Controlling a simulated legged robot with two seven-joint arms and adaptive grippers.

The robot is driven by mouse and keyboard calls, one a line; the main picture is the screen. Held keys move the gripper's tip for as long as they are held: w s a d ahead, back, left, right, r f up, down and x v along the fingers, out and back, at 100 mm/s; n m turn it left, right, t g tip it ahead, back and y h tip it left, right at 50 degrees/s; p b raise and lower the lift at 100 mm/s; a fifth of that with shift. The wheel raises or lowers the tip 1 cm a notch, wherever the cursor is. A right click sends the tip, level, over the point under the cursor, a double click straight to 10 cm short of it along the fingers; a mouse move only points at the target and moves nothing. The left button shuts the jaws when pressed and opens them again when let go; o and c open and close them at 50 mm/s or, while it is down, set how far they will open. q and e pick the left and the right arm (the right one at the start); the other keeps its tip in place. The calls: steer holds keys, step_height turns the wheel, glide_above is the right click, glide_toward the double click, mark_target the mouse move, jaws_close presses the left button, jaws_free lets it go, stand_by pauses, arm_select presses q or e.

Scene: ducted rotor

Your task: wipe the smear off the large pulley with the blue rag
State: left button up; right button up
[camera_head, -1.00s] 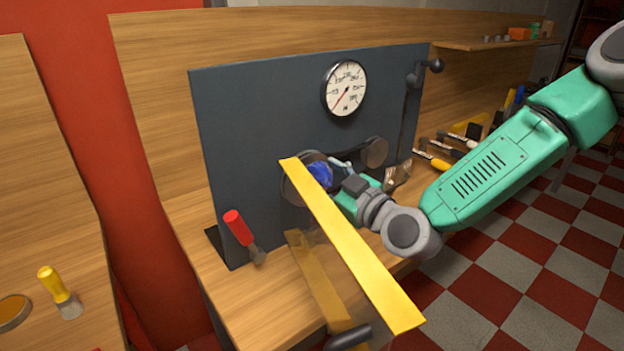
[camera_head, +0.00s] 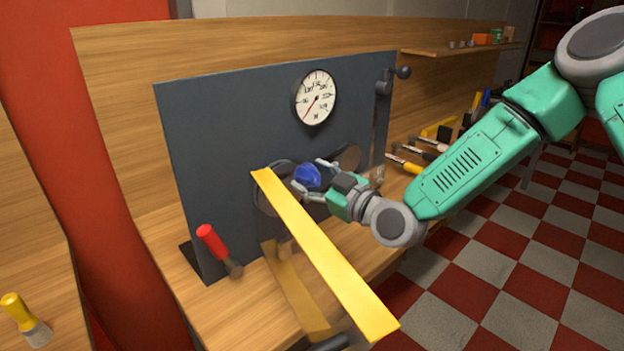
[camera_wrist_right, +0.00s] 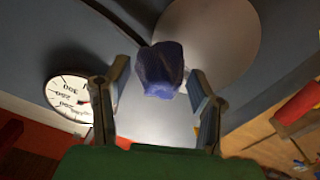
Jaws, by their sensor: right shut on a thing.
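My right gripper (camera_head: 311,177) is shut on the bunched blue rag (camera_head: 306,174), in front of the dark panel. The rag also shows between the two fingers in the right wrist view (camera_wrist_right: 158,68). The large pulley (camera_head: 261,199) is on the panel just left of the rag, partly hidden by a yellow bar. I cannot tell whether the rag touches it. A smaller pulley (camera_head: 348,157) is to the right of the large one. No smear can be made out. My left gripper is not in view.
The yellow bar (camera_head: 325,252) slants across the front of the panel (camera_head: 220,130). A dial gauge (camera_head: 315,97) is above the pulleys. A red-handled tool (camera_head: 212,242) stands at the panel's left. Brushes (camera_head: 405,165) lie on the bench to the right.

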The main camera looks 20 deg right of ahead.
steer(key=shift+s+a+r, duration=0.1)
steer(key=shift+s+a, duration=0.2)
steer(key=shift+a, duration=1)
steer(key=shift+s+a+f, duration=0.1)
steer(key=shift+s+a, duration=0.25)
steer(key=shift+a, duration=0.95)
steer(key=shift+s+a+r, duration=0.1)
steer(key=shift+s+a, duration=0.2)
steer(key=shift+a, duration=1)
steer(key=v, duration=0.6)
steer(key=shift+d, duration=0.15)
steer(key=shift+s, duration=0.1)
steer(key=v, duration=0.3)
steer(key=shift+x, duration=3.95)
